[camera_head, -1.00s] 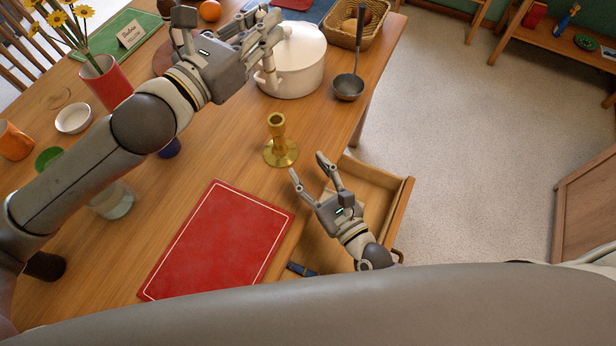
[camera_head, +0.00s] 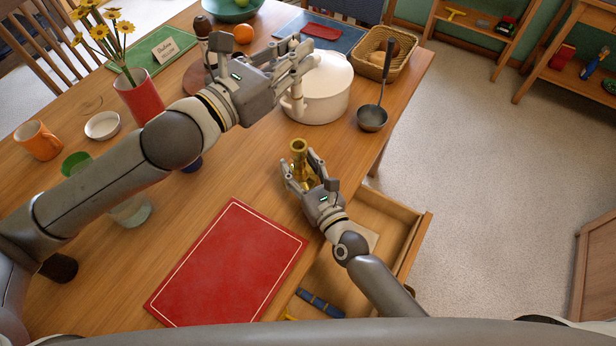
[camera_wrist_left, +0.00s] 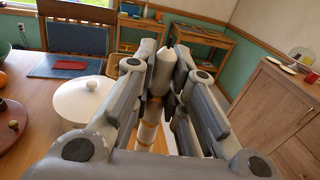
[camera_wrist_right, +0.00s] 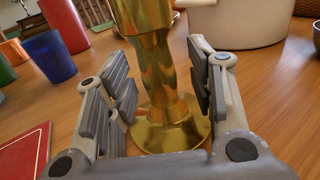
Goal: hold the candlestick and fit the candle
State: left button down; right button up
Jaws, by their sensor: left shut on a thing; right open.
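The brass candlestick (camera_head: 299,149) stands upright on the table, near its right edge. My right gripper (camera_head: 302,174) is open with its fingers to either side of the candlestick's stem; in the right wrist view the stem (camera_wrist_right: 160,75) shows between the fingers, with gaps on both sides. The round foot rests on the table. My left gripper (camera_head: 300,62) is higher up, by the white pot, and shut on a pale candle (camera_wrist_left: 163,72), which shows between its fingers in the left wrist view.
A white lidded pot (camera_head: 322,95) and a ladle (camera_head: 373,118) stand behind the candlestick. An open drawer (camera_head: 405,245) juts out below my right gripper. A red mat (camera_head: 230,262) lies at the front. A basket (camera_head: 409,60) sits at the back right.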

aim_at(293, 98)
jog(key=shift+w+a, duration=0.1)
jog(key=shift+w, duration=0.1)
grip_shut()
pick_arm(q)
jog(key=shift+m+g+h, duration=0.3)
jog(key=shift+m+g, duration=0.1)
jog(key=shift+s+f, duration=0.2)
jog(key=shift+f, duration=3.7)
